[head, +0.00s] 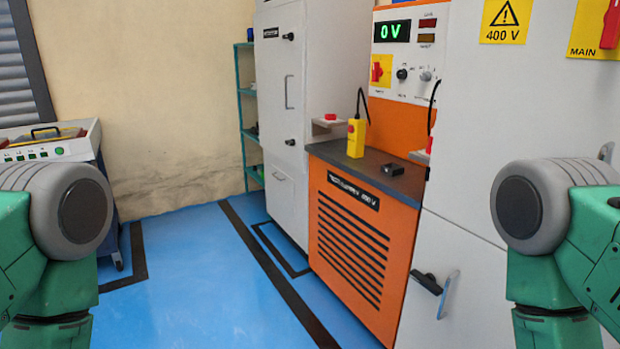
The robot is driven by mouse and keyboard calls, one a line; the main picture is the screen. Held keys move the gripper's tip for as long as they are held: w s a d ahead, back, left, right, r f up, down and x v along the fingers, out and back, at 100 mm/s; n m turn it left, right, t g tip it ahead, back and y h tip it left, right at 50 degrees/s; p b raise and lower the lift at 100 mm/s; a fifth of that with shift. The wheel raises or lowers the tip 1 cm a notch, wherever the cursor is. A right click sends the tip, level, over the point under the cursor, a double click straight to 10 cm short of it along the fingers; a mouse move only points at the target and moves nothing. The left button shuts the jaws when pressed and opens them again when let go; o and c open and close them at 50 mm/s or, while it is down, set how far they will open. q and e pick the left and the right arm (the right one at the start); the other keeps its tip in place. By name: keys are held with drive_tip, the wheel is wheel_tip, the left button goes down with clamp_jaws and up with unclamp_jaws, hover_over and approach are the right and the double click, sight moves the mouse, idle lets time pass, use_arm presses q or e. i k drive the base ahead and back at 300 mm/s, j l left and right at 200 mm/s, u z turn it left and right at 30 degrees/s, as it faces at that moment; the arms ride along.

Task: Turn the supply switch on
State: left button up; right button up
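An orange supply cabinet (359,238) stands right of centre, with a white control panel (405,80) above its dark worktop. The panel has a red rotary switch (377,71) on a yellow plate, likely the supply switch. Its exact position is too small to read. The display (391,31) above it shows a green "0 V". Only green and grey links of my two arms show, at the left and right edges. Neither gripper is in view, and nothing of mine touches the panel.
A yellow pendant box (356,138) and a small black block (391,169) sit on the worktop (368,170). A grey cabinet (475,170) with a red MAIN switch (610,24) stands nearer, at right. A tall grey cabinet (283,110) stands beyond. The blue floor (200,275) is clear.

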sight(377, 71)
drive_tip(key=i+u, duration=0.4)
drive_tip(key=i, duration=1.4)
drive_tip(key=i+z, duration=0.25)
drive_tip(key=i, duration=0.15)
drive_tip(key=i+j+z, duration=0.25)
drive_tip(key=i+l, duration=0.1)
drive_tip(key=i, duration=0.05)
